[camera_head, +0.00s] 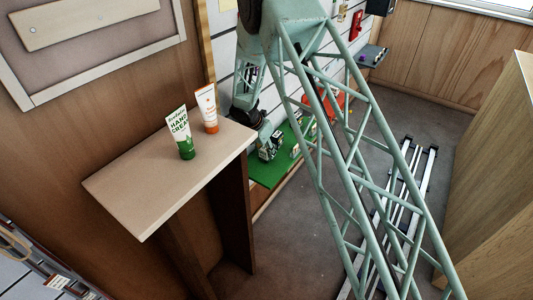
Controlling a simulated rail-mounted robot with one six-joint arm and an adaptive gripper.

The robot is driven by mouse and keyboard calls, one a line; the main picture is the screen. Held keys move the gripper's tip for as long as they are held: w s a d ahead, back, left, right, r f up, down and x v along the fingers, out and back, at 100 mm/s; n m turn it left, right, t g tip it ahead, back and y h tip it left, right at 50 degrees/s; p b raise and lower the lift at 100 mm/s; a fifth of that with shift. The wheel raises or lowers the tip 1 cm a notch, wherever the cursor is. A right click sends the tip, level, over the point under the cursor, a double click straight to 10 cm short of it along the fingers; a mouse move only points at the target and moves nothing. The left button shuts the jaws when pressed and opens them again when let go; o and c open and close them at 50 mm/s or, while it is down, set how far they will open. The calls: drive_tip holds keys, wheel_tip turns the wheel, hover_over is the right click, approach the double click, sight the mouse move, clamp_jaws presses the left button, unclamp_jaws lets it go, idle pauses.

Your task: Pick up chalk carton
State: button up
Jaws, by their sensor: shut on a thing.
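My gripper (264,134) is low over the green mat (262,173), behind the far right corner of the wooden ledge. Its fingers are small in this view and partly hidden. It is shut on a small pale thing at the mat's near left part, which looks like the chalk carton (268,151). Its label is too small to read. I cannot tell whether it is touching the mat or lifted.
The wooden ledge (150,185) holds a green-and-white hand cream tube (181,133) and an orange-capped tube (207,109). Several small items stand on the mat's right part. Metal rails (415,185) lie on the floor at right. A wooden cabinet (495,180) stands far right.

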drive_tip(key=shift+r, duration=0.15)
drive_tip(key=shift+r+p, duration=1.55)
drive_tip(key=shift+r, duration=3.35)
drive_tip(key=shift+d, duration=0.1)
drive_tip(key=shift+s+d+m, duration=0.15)
drive_tip(key=shift+d+m, duration=0.25)
drive_tip(key=shift+d, duration=0.15)
drive_tip(key=s+d+m+g+h, duration=0.1)
drive_tip(key=s+d+m+g, duration=0.25)
drive_tip(key=d+m, duration=0.4)
drive_tip(key=s+d+m+g+h, duration=0.1)
drive_tip(key=s+d+m+g, duration=0.1)
drive_tip(key=s+d+m, duration=0.55)
drive_tip(key=s+d+r+m+g+y, duration=0.2)
drive_tip(key=s+d+m+y, duration=0.2)
drive_tip(key=s+d+m, duration=0.5)
drive_tip(key=shift+s+d+m+g, duration=0.25)
drive_tip(key=shift+m+g, duration=0.1)
drive_tip(key=shift+m, duration=1.85)
